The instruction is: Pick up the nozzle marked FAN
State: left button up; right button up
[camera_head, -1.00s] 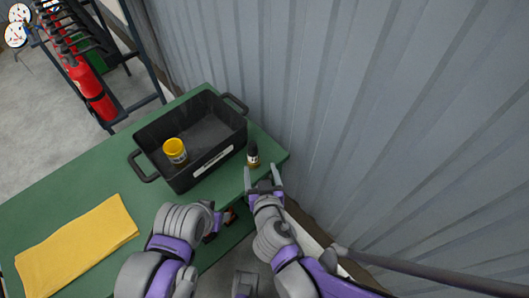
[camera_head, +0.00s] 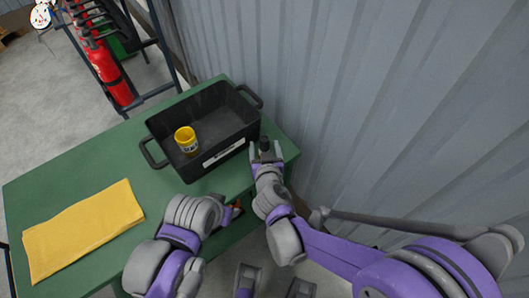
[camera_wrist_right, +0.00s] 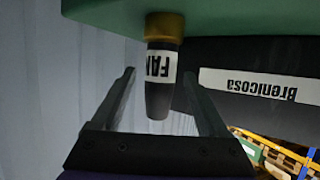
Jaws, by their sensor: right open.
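The nozzle marked FAN (camera_wrist_right: 158,65) is dark and tapered, with a white label and a brass-coloured base. It stands on the green table near its right corner, beside the black bin. In the head view only its dark top (camera_head: 264,144) shows clearly. My right gripper (camera_head: 266,151) is open at the nozzle. In the right wrist view its fingers (camera_wrist_right: 161,75) lie on either side of the nozzle, with visible gaps. My left gripper (camera_head: 236,210) is low by the table's front edge, partly hidden by its own arm; its jaws are unclear.
The black bin (camera_head: 161,128), labelled "Brenicosa" in the wrist view, stands close left of the nozzle and holds a yellow cup (camera_head: 186,138). A yellow cloth (camera_head: 82,230) lies at left. The corrugated wall (camera_head: 360,100) rises close behind and right of the table (camera_head: 60,178).

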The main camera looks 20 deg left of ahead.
jog(key=shift+w+a+f, duration=0.1)
jog(key=shift+w, duration=0.15)
grip_shut()
dwell(0.4)
